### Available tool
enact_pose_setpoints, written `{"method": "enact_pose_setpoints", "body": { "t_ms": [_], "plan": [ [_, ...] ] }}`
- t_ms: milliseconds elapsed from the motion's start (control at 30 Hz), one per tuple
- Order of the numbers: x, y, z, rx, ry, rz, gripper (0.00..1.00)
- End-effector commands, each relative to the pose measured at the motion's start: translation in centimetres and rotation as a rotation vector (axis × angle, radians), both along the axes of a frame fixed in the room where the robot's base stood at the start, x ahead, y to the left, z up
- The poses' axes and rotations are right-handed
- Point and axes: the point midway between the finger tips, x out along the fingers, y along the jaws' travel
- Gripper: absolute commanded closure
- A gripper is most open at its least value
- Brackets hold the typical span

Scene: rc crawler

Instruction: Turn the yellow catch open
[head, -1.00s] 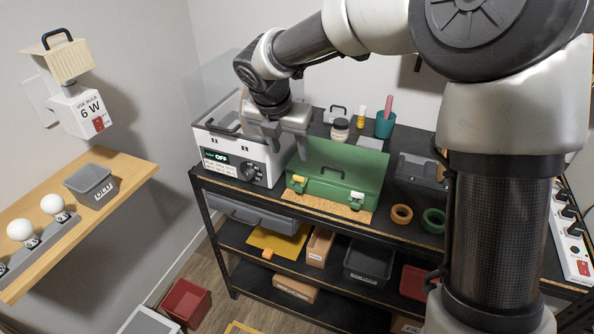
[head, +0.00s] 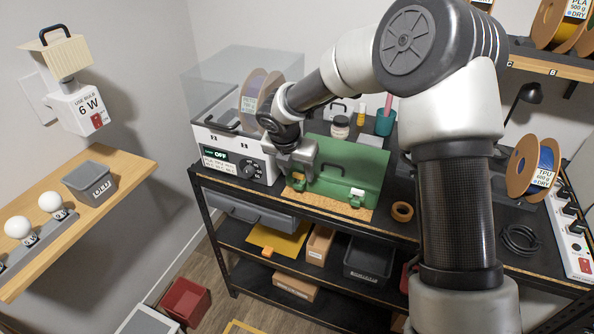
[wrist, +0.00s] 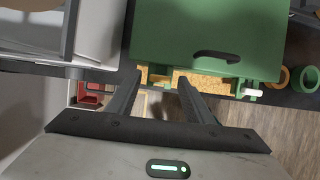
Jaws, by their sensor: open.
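The green box (head: 352,172) sits on the workbench, with a dark handle (wrist: 217,56) on its green face in the wrist view. The yellow catch (head: 299,177) is at the left of its front edge, mostly hidden by my gripper in the head view. In the wrist view the yellow catch (wrist: 159,79) shows small, between the fingertips. A white catch (head: 357,192) is at the right of the front edge; it also shows in the wrist view (wrist: 252,92). My gripper (wrist: 160,77) is open, its fingers on either side of the yellow catch. Contact cannot be told.
A white dryer (head: 236,156) with a clear cover stands close on the left. A jar (head: 340,127) and a teal cup (head: 385,122) stand behind the box. An orange tape roll (head: 402,211) lies to its right. A cork strip (head: 335,205) lies before the box.

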Motion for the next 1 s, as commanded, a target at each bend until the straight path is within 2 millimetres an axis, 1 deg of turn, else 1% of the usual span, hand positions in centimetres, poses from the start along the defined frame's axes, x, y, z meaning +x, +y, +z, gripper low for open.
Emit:
{"method": "enact_pose_setpoints", "body": {
  "t_ms": [67,167,300,333,467,733,833,1000],
  "plan": [
    [0.00,0.00,0.01,0.000,0.000,0.000,0.53],
    [-0.01,-0.01,0.02,0.000,0.000,0.000,0.68],
    [-0.01,-0.01,0.03,0.000,0.000,0.000,0.92],
    [-0.02,0.00,0.02,0.000,0.000,-0.001,0.94],
    [0.03,0.14,-0.04,0.000,0.001,-0.044,0.94],
    [0.18,0.50,-0.01,-0.001,0.002,-0.361,0.94],
    [0.19,0.41,-0.03,0.000,0.001,-0.400,0.94],
    [0.17,0.39,-0.04,0.000,0.002,-0.400,0.94]
  ]
}}
